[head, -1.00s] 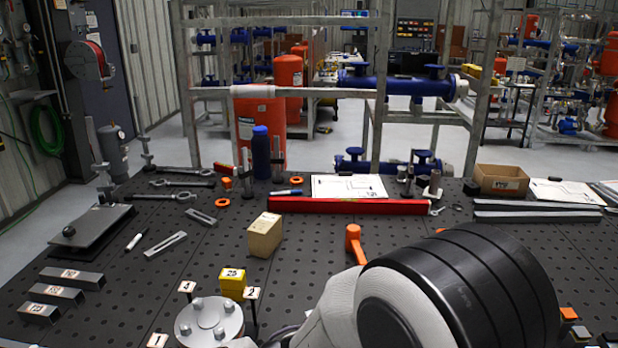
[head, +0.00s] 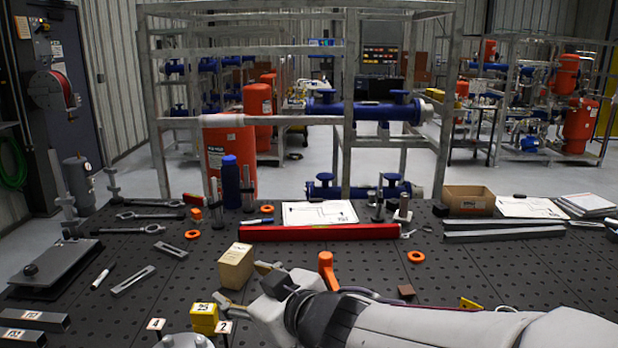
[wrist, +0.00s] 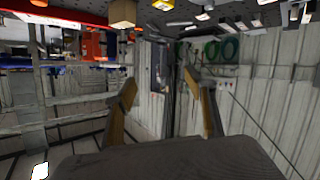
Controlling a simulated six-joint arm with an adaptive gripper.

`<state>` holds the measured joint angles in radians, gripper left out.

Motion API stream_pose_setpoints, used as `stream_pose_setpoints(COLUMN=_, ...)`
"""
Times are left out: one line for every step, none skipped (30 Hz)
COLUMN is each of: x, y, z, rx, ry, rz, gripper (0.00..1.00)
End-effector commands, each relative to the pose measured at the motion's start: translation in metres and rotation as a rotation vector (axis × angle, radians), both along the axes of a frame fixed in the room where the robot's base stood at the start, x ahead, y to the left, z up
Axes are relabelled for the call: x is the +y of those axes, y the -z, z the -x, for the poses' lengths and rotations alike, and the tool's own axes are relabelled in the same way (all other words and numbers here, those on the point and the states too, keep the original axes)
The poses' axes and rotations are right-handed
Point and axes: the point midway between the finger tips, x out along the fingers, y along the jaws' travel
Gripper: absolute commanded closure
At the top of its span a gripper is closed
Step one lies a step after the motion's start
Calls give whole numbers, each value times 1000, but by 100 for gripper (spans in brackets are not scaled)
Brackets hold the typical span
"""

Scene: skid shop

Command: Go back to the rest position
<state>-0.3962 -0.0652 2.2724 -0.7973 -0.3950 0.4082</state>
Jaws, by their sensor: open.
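My gripper (head: 246,286) is low over the front middle of the black perforated bench, pointing left in the head view. Its two fingers are spread with nothing between them. The tan box (head: 236,266) stands just beyond the fingers, and the yellow numbered block (head: 204,316) is just left of the nearer finger; I cannot tell the exact gaps. In the wrist view, the open fingers (wrist: 164,88) frame the wall and hanging green hoses, and the picture is upside down with the bench along its top edge.
A red beam (head: 320,231) lies across the bench. Numbered steel bars (head: 32,319) and a slotted bar (head: 133,281) lie at left. A flange (head: 184,341) with number tags is at the front edge.

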Motion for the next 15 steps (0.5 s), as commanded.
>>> stream_pose_setpoints(x=-14, y=-13, z=-1, rx=-11, ry=42, rz=-8, gripper=45)
stream_pose_setpoints(x=-22, y=-18, z=-2, rx=-12, ry=67, rz=-12, gripper=45)
stream_pose_setpoints(x=-34, y=-25, z=-3, rx=-14, ry=101, rz=-18, gripper=45)
stream_pose_setpoints(x=-42, y=-30, z=-2, rx=-15, ry=126, rz=-21, gripper=45)
stream_pose_setpoints(x=-51, y=-34, z=-2, rx=-14, ry=152, rz=-24, gripper=45)
stream_pose_setpoints(x=-64, y=-38, z=-2, rx=-10, ry=188, rz=-24, gripper=45)
stream_pose_setpoints(x=-74, y=-41, z=-1, rx=-6, ry=216, rz=-23, gripper=45)
stream_pose_setpoints(x=-84, y=-42, z=1, rx=0, ry=245, rz=-24, gripper=45)
stream_pose_setpoints(x=-98, y=-43, z=3, rx=13, ry=285, rz=-19, gripper=45)
stream_pose_setpoints(x=-109, y=-43, z=5, rx=23, ry=314, rz=-15, gripper=45)
stream_pose_setpoints(x=-120, y=-43, z=8, rx=34, ry=344, rz=-11, gripper=45)
stream_pose_setpoints(x=-134, y=-41, z=13, rx=52, ry=383, rz=-6, gripper=45)
stream_pose_setpoints(x=-144, y=-40, z=16, rx=65, ry=411, rz=-2, gripper=45)
stream_pose_setpoints(x=-154, y=-39, z=21, rx=80, ry=438, rz=1, gripper=45)
stream_pose_setpoints(x=-167, y=-37, z=27, rx=100, ry=474, rz=4, gripper=45)
